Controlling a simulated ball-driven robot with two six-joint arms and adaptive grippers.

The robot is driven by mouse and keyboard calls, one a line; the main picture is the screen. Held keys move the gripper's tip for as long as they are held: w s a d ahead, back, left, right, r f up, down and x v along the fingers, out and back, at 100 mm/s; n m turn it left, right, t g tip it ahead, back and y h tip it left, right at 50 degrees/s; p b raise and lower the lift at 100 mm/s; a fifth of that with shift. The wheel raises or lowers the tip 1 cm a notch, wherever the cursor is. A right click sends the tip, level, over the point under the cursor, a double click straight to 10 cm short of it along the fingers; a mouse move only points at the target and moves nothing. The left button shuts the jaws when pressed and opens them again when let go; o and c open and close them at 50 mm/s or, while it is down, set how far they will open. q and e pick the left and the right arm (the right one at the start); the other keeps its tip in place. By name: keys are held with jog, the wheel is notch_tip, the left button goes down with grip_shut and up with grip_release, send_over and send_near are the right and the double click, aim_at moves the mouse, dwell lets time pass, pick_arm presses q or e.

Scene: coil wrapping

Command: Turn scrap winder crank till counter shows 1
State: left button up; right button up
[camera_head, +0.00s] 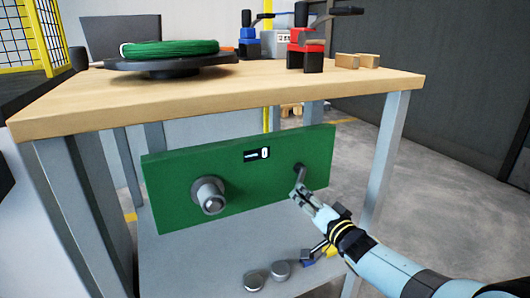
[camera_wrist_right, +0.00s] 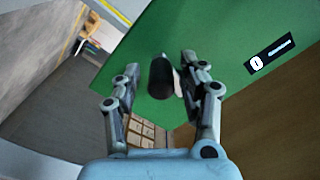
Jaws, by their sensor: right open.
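The green winder panel (camera_head: 240,205) hangs under the workbench's front edge. Its small counter (camera_head: 263,154) reads 0, and the counter also shows tilted in the right wrist view (camera_wrist_right: 270,54). A grey winding shaft (camera_head: 209,195) sticks out at the panel's left. The crank (camera_head: 299,172) is at the right. My right gripper (camera_head: 303,192) is at the crank's handle. In the right wrist view the dark crank handle (camera_wrist_right: 159,77) lies between the two open fingers, with visible space at the left finger. Contact at the right finger is unclear. My left gripper is not in view.
A green coil (camera_head: 170,48) lies on a dark turntable (camera_head: 170,65) on the wooden bench top (camera_head: 270,87). Red and blue tools and wooden blocks (camera_head: 357,60) stand at the back right. Grey discs (camera_head: 280,270) lie on the lower shelf (camera_head: 190,255).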

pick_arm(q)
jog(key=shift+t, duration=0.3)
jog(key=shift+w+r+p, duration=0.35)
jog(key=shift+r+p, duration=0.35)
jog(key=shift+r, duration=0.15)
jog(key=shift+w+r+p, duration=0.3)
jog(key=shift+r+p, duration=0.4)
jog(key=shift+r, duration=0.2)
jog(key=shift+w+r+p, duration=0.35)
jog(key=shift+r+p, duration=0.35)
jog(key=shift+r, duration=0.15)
pick_arm(e)
jog(key=v, duration=0.8)
jog(key=shift+r, duration=0.1)
